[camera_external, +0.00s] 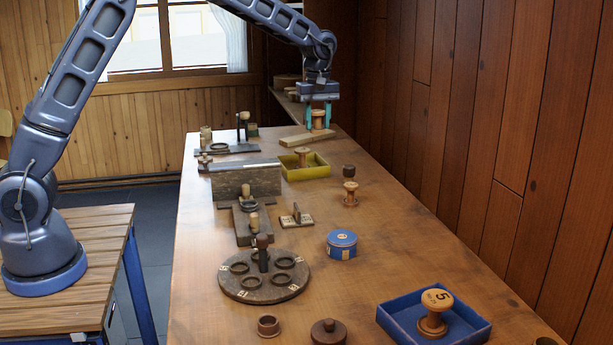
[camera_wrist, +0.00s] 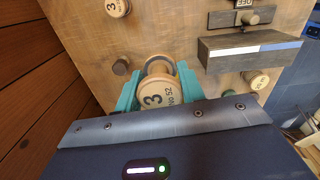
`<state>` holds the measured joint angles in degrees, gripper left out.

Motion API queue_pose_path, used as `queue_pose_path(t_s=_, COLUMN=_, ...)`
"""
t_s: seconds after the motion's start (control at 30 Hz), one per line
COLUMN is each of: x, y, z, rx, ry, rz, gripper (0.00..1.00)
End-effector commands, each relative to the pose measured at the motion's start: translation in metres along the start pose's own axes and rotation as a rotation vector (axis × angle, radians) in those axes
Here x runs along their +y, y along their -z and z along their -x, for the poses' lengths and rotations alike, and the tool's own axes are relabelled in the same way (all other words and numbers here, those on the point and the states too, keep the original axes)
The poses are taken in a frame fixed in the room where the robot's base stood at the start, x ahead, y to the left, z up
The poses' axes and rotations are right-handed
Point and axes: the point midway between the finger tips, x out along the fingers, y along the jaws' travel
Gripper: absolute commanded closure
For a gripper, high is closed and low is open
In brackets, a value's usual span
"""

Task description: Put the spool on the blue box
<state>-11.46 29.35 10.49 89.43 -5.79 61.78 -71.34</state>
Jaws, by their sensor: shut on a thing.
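My gripper (camera_external: 318,110) is at the far end of the long table, its teal fingers shut on a pale wooden spool (camera_external: 318,119). The open blue box (camera_external: 394,331) is at the near right of the table, far from my gripper. Another spool (camera_external: 435,312), marked 5, stands upright inside it.
A yellow tray (camera_external: 317,173) with a spool inside is just nearer than my gripper. A round blue tin (camera_external: 342,245), a dark disc with rings (camera_external: 241,287) and a grey upright block (camera_external: 246,181) stand along the table. The wood-panelled wall (camera_external: 500,130) bounds the right.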

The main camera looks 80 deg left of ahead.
Motion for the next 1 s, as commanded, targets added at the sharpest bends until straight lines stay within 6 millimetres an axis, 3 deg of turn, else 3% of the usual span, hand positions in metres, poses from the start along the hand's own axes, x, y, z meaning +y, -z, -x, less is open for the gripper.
queue_pose_path(t_s=0.17, x=0.003, y=-0.039, z=0.009, rx=0.000, ry=-0.001, rz=-0.016, gripper=0.83)
queue_pose_path(t_s=0.47, x=-0.003, y=-0.152, z=0.026, rx=0.001, ry=-0.003, rz=-0.045, gripper=0.83)
queue_pose_path(t_s=0.7, x=-0.021, y=-0.239, z=0.039, rx=0.001, ry=-0.002, rz=-0.067, gripper=0.83)
queue_pose_path(t_s=0.9, x=-0.037, y=-0.290, z=0.046, rx=0.000, ry=-0.001, rz=-0.079, gripper=0.83)
queue_pose_path(t_s=1.0, x=-0.042, y=-0.304, z=0.048, rx=0.000, ry=-0.001, rz=-0.081, gripper=0.83)
